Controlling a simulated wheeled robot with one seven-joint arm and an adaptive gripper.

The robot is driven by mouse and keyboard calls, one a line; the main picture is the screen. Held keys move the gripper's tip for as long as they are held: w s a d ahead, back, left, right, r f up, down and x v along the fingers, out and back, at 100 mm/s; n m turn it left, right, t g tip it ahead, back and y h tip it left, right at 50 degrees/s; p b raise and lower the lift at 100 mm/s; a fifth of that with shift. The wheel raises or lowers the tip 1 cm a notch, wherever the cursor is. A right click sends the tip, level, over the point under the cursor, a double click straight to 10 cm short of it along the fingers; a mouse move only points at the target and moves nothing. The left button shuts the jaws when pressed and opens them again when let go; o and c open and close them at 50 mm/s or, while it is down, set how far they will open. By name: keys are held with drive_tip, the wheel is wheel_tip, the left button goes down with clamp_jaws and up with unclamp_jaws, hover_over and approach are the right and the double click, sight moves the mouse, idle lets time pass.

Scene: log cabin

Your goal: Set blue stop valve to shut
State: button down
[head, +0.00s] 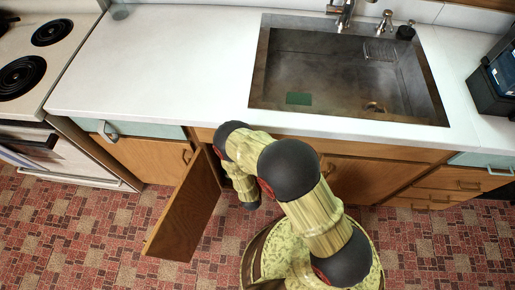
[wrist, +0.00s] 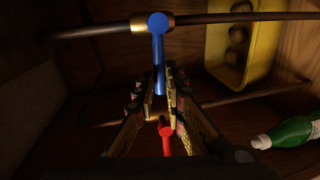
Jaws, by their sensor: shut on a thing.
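The blue stop valve (wrist: 158,24) sits on a copper pipe (wrist: 215,17) in the wrist view. Its lever hangs down the picture from the round hub, across the line of the pipe. My gripper (wrist: 161,92) is shut on the lower end of this blue lever, with one finger on each side. The red valve (wrist: 166,138) shows beyond and below the fingers, partly framed by them. In the head view my arm reaches into the cabinet under the sink, so my gripper and both valves are hidden there.
The cabinet door (head: 184,215) stands open to the left of my arm. Inside the dark cabinet, a yellow container (wrist: 215,45) holds round brown things, and a green bottle (wrist: 291,132) lies at the right. The sink (head: 335,55) and white counter (head: 160,75) are above.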

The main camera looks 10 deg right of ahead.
drive_tip(key=c, duration=2)
unclamp_jaws()
drive_tip(key=shift+o, duration=0.8)
drive_tip(key=shift+s, duration=0.15)
drive_tip(key=v, duration=1.1)
drive_tip(key=shift+s+a, duration=0.15)
drive_tip(key=shift+s, duration=0.2)
